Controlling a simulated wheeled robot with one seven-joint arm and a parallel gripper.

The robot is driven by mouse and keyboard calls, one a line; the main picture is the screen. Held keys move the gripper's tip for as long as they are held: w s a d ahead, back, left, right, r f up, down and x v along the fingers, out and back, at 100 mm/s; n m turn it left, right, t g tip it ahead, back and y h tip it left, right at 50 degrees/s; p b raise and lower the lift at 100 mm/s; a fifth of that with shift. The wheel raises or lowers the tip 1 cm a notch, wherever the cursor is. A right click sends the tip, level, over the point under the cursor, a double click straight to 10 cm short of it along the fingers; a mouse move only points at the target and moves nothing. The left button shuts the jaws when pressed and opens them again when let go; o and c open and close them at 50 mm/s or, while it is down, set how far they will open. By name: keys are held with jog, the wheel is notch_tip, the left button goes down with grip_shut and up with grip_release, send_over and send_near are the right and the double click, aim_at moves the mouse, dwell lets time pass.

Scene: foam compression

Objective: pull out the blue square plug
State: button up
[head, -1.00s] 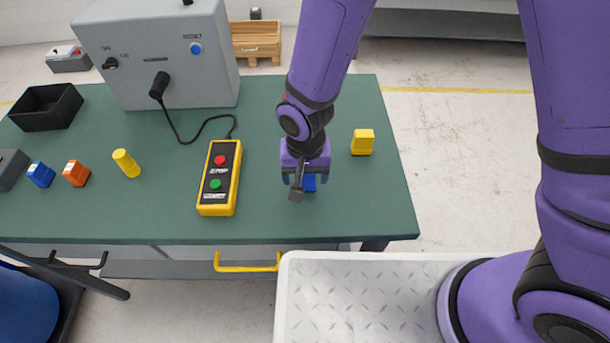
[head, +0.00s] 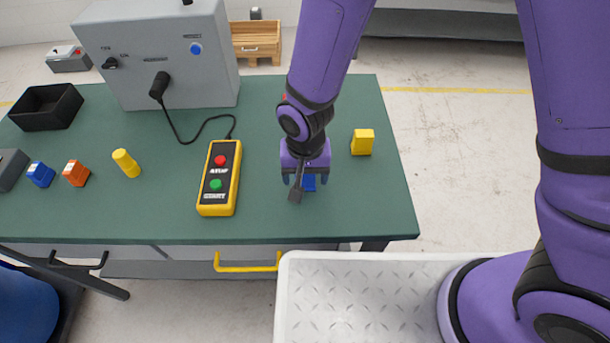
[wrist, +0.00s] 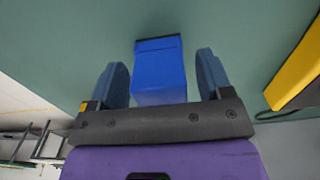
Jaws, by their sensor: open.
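A blue square plug (head: 309,184) is on the green table, below my gripper and partly hidden by it. In the wrist view the blue plug (wrist: 159,72) shows as a blue block with a thin dark edge at its far end. My gripper (head: 305,178) points down over it. In the wrist view my gripper (wrist: 160,62) is open, one finger on each side of the plug, with a visible gap on both sides. I cannot tell whether the plug sits in a hole. Another blue block (head: 41,174) lies at the table's left.
A yellow button box (head: 219,178), cabled to a grey cabinet (head: 165,60), lies left of my gripper. A yellow block (head: 362,142) stands to the right. An orange block (head: 76,173), a yellow cylinder (head: 126,163) and a black bin (head: 46,106) are at the left.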

jog(key=c, duration=1.2)
jog(key=shift+r, duration=3)
